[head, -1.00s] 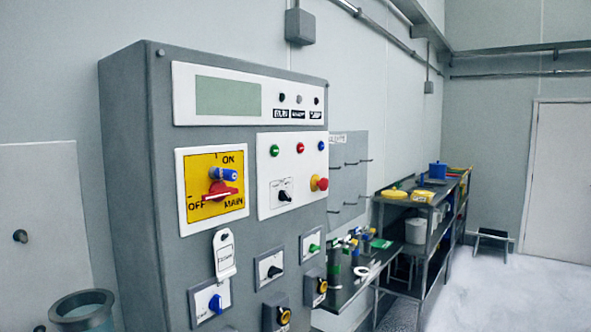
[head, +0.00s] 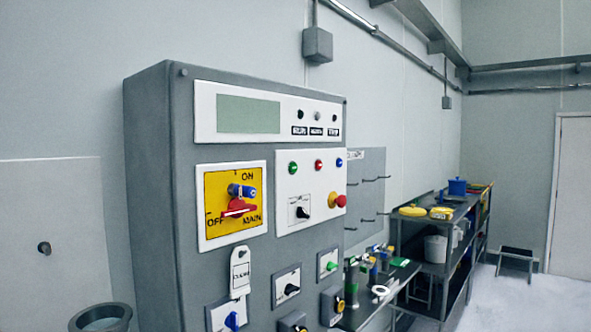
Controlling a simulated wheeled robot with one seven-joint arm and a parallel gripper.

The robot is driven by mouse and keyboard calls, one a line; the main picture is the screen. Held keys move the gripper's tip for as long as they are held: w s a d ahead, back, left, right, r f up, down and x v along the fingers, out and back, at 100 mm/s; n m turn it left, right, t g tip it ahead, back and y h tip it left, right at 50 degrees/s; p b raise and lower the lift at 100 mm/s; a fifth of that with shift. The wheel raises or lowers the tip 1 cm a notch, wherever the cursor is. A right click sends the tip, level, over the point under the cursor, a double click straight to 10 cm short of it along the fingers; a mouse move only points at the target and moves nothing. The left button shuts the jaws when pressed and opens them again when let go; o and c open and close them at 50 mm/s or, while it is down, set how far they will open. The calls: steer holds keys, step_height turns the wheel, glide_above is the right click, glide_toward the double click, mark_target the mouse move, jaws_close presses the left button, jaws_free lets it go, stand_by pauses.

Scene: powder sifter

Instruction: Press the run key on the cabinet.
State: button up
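The grey cabinet (head: 153,200) stands in the middle of the head view, its front turned toward the right. A white plate on it carries a green button (head: 293,168), a red button (head: 318,165) and a blue button (head: 339,162). I cannot read a label on these buttons. A black selector (head: 301,212) and a red mushroom button on a yellow collar (head: 337,201) sit below them. The yellow main switch plate (head: 213,214) has a red handle (head: 238,208) with a blue piece on it. My gripper is not in view.
A white tag (head: 240,272) hangs below the main switch, near lower selectors. Right of the cabinet are a pegboard (head: 366,190) and cluttered shelving (head: 430,264). Floor shows at far right.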

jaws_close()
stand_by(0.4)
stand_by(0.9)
